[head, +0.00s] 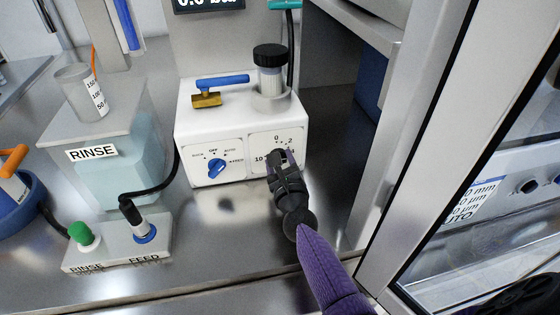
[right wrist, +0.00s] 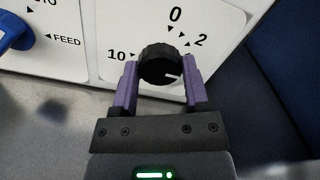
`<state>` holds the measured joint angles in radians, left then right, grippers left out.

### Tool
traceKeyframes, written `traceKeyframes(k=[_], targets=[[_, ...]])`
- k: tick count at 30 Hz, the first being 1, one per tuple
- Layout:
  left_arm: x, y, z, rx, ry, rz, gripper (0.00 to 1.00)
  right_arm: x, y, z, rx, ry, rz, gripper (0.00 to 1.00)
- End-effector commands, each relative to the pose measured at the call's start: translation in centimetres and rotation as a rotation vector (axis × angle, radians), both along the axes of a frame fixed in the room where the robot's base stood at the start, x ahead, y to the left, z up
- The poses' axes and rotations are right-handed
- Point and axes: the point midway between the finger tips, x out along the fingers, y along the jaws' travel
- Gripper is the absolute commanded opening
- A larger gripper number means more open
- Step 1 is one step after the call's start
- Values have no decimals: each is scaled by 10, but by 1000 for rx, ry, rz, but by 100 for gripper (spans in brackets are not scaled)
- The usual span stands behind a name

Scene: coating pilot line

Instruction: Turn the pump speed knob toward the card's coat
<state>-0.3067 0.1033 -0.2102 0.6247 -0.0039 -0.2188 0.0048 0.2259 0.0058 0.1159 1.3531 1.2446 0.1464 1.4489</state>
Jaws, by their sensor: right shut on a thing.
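The pump speed knob (right wrist: 158,62) is black and ribbed, with a pale pointer mark on its face pointing to the right. The dial around it shows 0 above, 2 at upper right and 10 at left; other numbers are hidden by my fingers. My right gripper (right wrist: 160,80) is shut on the knob, one purple finger on each side. In the head view my right gripper (head: 281,160) covers most of the knob on the right front panel of the white pump box (head: 240,120). No card is identifiable. My left gripper is not in view.
A blue-handled brass valve (head: 215,90) and a black-capped bottle (head: 271,70) stand on top. A RINSE tank (head: 95,153) and a FEED/RINSE switch block (head: 120,258) are left. A metal-framed glass door (head: 380,200) is right.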

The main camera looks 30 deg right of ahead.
Motion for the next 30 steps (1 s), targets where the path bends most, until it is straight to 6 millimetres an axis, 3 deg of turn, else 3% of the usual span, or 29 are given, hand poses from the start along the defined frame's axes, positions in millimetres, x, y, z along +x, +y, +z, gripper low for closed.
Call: traceKeyframes(k=[6, 7, 12, 22, 30], targets=[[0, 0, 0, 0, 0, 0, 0, 0, 0, -1, 1, 1, 0, 0], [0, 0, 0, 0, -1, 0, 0, 0, 0, -1, 1, 1, 0, 62], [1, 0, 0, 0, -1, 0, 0, 0, 0, 0, 1, 1, 0, 94], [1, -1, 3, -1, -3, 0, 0, -8, 2, 0, 1, 1, 0, 94], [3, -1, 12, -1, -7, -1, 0, -69, 18, 0, 1, 3, 1, 94]])
